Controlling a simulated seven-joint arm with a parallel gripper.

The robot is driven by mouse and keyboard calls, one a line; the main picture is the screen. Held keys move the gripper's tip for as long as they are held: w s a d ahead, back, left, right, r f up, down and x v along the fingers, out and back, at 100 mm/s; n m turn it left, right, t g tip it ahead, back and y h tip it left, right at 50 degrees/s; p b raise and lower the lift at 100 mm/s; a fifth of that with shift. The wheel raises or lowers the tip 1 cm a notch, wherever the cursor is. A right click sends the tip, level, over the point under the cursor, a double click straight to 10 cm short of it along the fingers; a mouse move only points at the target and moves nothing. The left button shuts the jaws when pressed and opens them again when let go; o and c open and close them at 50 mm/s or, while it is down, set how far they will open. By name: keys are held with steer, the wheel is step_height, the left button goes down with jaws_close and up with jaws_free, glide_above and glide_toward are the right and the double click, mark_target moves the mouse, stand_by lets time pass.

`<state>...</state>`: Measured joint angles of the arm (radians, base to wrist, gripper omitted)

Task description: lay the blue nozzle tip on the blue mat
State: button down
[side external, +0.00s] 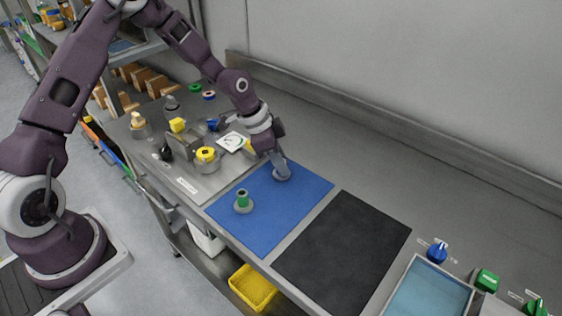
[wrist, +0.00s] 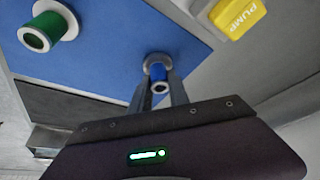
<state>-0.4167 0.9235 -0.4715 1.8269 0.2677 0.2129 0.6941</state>
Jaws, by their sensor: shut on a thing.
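The blue nozzle tip (wrist: 158,74) is a small blue piece with a pale round flange, between my fingers in the wrist view. My gripper (wrist: 158,88) is shut on it. In the side view my gripper (side external: 281,168) points down over the back part of the blue mat (side external: 262,212), and the pale flange (side external: 282,175) shows at its fingertips, at or just above the mat. I cannot tell whether it touches. The mat also shows in the wrist view (wrist: 105,60).
A green nozzle tip with a pale flange (side external: 243,201) stands on the mat's front left part. A black mat (side external: 342,250) lies to the right. Filler parts and a yellow PUMP block (wrist: 238,14) are near the mat. A light-blue tray (side external: 428,290) stands at the front right.

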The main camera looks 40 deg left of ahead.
steer(key=shift+f, duration=0.15)
steer(key=c, duration=1.3)
jaws_free()
steer(key=shift+o, duration=0.2)
steer(key=v, duration=1.2)
steer(key=s+r+n+y, duration=0.1)
steer(key=s+r+n, duration=0.2)
steer(key=s, duration=0.6)
steer(key=s+r+n+t+y, duration=0.1)
steer(key=s+r+n, duration=0.2)
steer(key=s+r, duration=0.3)
steer(key=s+d+r+n+t+y, duration=0.1)
steer(key=s+r+n, duration=0.2)
steer(key=s, duration=1)
step_height(320, 180, up, 3)
steer(key=shift+f, duration=0.1)
steer(key=shift+d, duration=0.1)
